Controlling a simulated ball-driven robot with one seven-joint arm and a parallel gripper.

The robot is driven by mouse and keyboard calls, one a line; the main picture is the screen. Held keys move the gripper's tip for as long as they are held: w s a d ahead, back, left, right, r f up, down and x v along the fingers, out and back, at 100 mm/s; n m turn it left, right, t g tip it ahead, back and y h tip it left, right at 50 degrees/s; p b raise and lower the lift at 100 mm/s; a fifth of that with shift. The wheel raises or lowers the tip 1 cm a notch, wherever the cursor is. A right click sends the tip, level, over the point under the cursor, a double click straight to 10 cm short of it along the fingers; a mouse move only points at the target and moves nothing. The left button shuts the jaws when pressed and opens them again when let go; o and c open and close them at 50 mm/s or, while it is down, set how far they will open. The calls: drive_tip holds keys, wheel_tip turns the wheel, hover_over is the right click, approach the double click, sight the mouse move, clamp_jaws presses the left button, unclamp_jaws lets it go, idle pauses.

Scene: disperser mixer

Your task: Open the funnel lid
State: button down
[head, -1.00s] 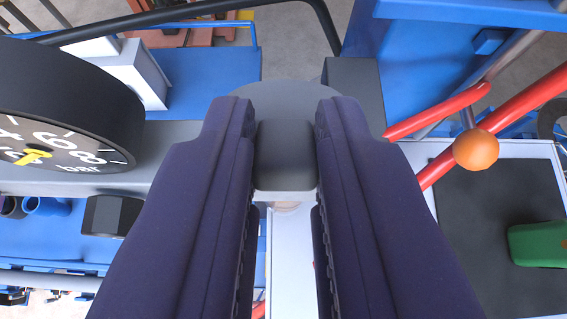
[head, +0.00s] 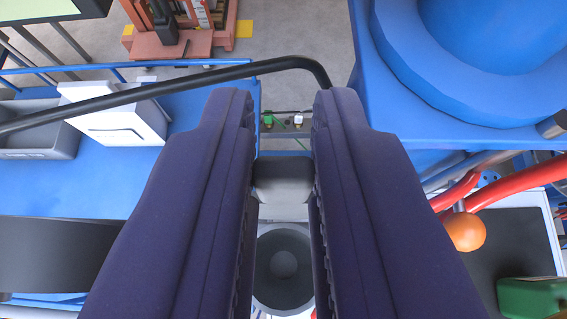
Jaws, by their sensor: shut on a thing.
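My gripper (head: 284,102) points up the middle of the head view, its two dark blue fingers on either side of a dark grey block-like handle (head: 284,172). It is shut on this handle, which I take to be the funnel lid's. The lid's flat disc does not show clearly. Below the handle, between the fingers, a round grey hollow shape (head: 283,292) with a paler centre shows; it looks like the funnel's mouth. The fingers hide its sides.
A black bent rail (head: 200,78) crosses beyond the fingertips. Red pipes (head: 510,190) and an orange ball knob (head: 465,232) are close on the right, below a large blue round housing (head: 480,60). A dark drum (head: 55,250) stands at left.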

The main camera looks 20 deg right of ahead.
drive_tip(key=shift+w+d+f, duration=0.2)
drive_tip(key=shift+w+d, duration=0.05)
drive_tip(key=shift+w, duration=0.5)
drive_tip(key=shift+w+f, duration=0.1)
drive_tip(key=shift+f, duration=0.05)
drive_tip(key=c, duration=1.3)
unclamp_jaws()
drive_tip(key=shift+o, duration=1.3)
drive_tip(key=shift+w+d+f, duration=0.1)
drive_tip(key=shift+w, duration=0.25)
drive_tip(key=b+v, duration=0.2)
drive_tip(key=v, duration=0.5)
drive_tip(key=shift+s+r, duration=0.2)
drive_tip(key=shift+r, duration=0.05)
drive_tip(key=shift+s, duration=0.1)
